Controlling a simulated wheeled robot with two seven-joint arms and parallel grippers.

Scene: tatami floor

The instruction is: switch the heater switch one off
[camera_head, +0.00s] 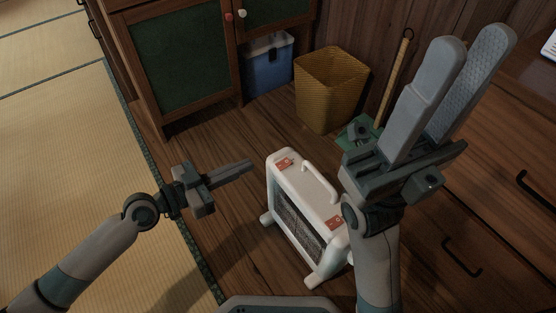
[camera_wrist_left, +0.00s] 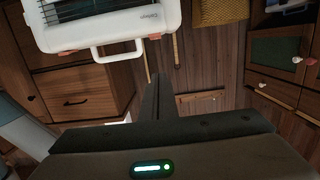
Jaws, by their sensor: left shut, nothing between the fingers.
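The white heater (camera_head: 314,196) stands upright on the wooden floor, with a dark grille on its front and a handle on top. One red switch (camera_head: 285,163) is at the far end of its top and another red switch (camera_head: 334,222) at the near end. I cannot tell which is switch one or their positions. My left gripper (camera_head: 250,165) is shut and empty, its tip left of the far switch and apart from the heater. In the left wrist view the heater (camera_wrist_left: 108,20) appears inverted beyond the fingers. My right gripper (camera_head: 471,45) is open and empty, raised at the right.
A yellow woven basket (camera_head: 330,92) and a blue bin (camera_head: 268,66) stand behind the heater. A green-panelled cabinet (camera_head: 180,58) is at the back. Wooden drawers (camera_head: 490,200) are at the right. Tatami (camera_head: 75,150) lies clear at the left.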

